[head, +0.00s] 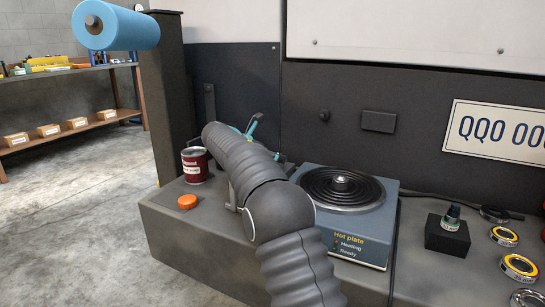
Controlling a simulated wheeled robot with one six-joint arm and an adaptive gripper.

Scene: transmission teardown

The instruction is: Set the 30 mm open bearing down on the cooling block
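My grey, ribbed arm fills the middle of the head view and reaches toward the back wall. My gripper is hidden behind it. I cannot make out the 30 mm open bearing for certain. Several ring-shaped bearings lie at the right, one with a yellow band (503,236) and a larger one (518,267) in front of it. A small silver round piece (341,181) sits at the centre of the hot plate (362,222); I cannot tell what it is. A black block (447,240) with a small dark upright piece on top stands right of the hot plate; I cannot tell whether it is the cooling block.
A red can (195,165) and an orange round piece (187,202) stand on the bench (196,238) left of my arm. Teal handles (253,125) show behind the arm. A dark cable runs behind the hot plate.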

